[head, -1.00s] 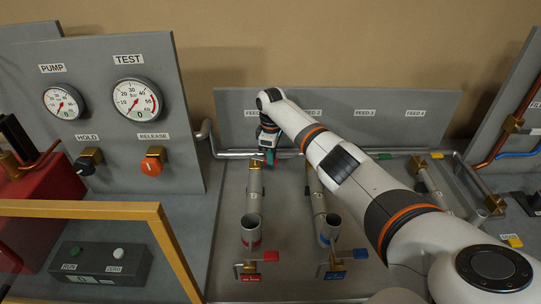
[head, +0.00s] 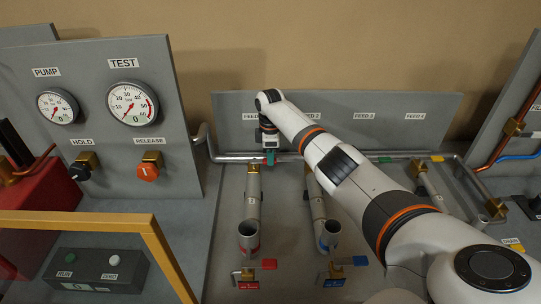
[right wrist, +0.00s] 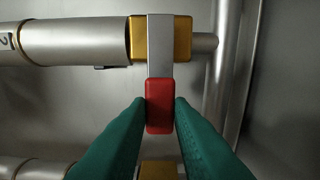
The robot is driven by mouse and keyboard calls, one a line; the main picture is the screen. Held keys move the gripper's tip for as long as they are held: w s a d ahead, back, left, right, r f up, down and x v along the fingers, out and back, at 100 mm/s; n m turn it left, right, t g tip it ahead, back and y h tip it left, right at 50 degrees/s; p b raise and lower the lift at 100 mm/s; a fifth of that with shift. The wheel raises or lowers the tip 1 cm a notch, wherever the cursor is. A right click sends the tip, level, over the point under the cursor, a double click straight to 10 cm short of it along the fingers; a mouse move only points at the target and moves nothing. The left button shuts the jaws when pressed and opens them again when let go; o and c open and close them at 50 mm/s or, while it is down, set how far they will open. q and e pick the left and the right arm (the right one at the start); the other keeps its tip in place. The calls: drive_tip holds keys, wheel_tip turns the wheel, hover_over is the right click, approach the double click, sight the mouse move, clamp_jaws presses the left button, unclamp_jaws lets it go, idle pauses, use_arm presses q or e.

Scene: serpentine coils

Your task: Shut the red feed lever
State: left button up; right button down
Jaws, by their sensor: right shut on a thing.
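The red feed lever (right wrist: 159,105) has a flat silver arm and a red grip. In the right wrist view it stands crosswise to its pipe (right wrist: 80,41), on a brass valve body (right wrist: 182,38). My right gripper (right wrist: 160,112) has its green fingers on both sides of the red grip, shut on it. In the head view my right gripper (head: 270,157) is at the top of the leftmost feed pipe (head: 252,200), below the feed labels. The lever's grip is hidden there by the gripper. My left gripper is not in view.
Another red-handled lever (head: 268,264) and a blue-handled lever (head: 360,261) sit at the front of the panel. A cross pipe (head: 235,158) runs along the back. A gauge panel (head: 190,120) and a yellow frame (head: 80,219) stand at the left.

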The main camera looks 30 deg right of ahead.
drive_tip(key=shift+r, duration=0.15)
drive_tip(key=c, duration=1.3)
unclamp_jaws()
wheel_tip(320, 180, up, 12)
drive_tip(key=b, duration=0.3)
